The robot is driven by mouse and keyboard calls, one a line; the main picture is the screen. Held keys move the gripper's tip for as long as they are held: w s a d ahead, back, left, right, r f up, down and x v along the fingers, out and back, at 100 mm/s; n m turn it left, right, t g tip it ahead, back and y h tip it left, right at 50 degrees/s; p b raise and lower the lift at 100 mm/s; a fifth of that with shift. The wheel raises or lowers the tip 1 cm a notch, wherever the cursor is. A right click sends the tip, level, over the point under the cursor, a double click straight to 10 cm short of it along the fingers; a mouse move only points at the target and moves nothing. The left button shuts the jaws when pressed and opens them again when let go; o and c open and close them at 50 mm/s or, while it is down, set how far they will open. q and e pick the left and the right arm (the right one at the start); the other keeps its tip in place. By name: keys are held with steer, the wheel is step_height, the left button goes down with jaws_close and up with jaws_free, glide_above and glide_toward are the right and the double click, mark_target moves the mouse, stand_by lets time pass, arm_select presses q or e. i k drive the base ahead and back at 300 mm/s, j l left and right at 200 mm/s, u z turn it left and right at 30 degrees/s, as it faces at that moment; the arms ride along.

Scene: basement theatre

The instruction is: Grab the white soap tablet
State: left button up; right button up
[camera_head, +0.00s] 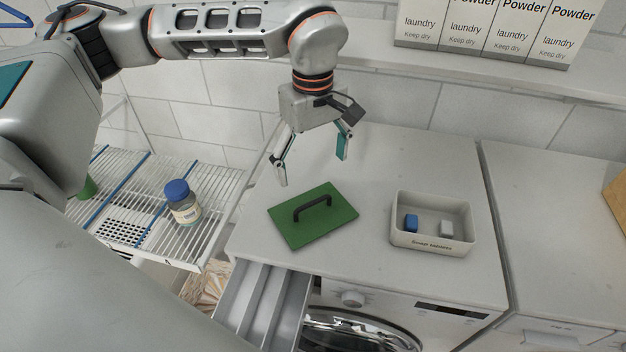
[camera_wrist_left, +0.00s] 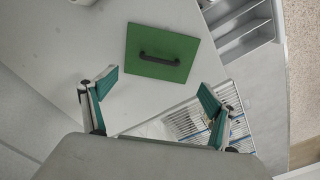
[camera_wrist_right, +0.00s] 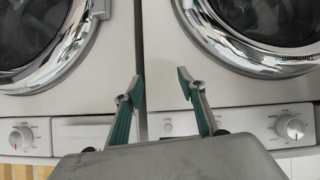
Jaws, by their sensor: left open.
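The white soap tablet (camera_head: 447,229) lies in the right part of a small open white box (camera_head: 432,246) on top of the washing machine. A blue tablet (camera_head: 411,223) lies in the same box, to its left. My left gripper (camera_head: 312,168) is open and empty, above and behind a green lid with a black handle (camera_head: 313,216), well left of the box. The left wrist view also shows the green lid (camera_wrist_left: 161,53) beyond the open fingers (camera_wrist_left: 152,100). My right gripper (camera_wrist_right: 163,88) shows only in the right wrist view, open and empty, in front of two machine fronts.
Several laundry powder boxes (camera_head: 486,32) stand on the shelf at the back. A wire rack (camera_head: 150,225) at left holds a blue-capped jar (camera_head: 183,203). A detergent drawer (camera_head: 262,305) is pulled out at the front. The machine top between lid and box is clear.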

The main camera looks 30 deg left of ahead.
mark_target(446, 230)
steer(key=k+l, duration=0.8)
steer(key=l, duration=0.1)
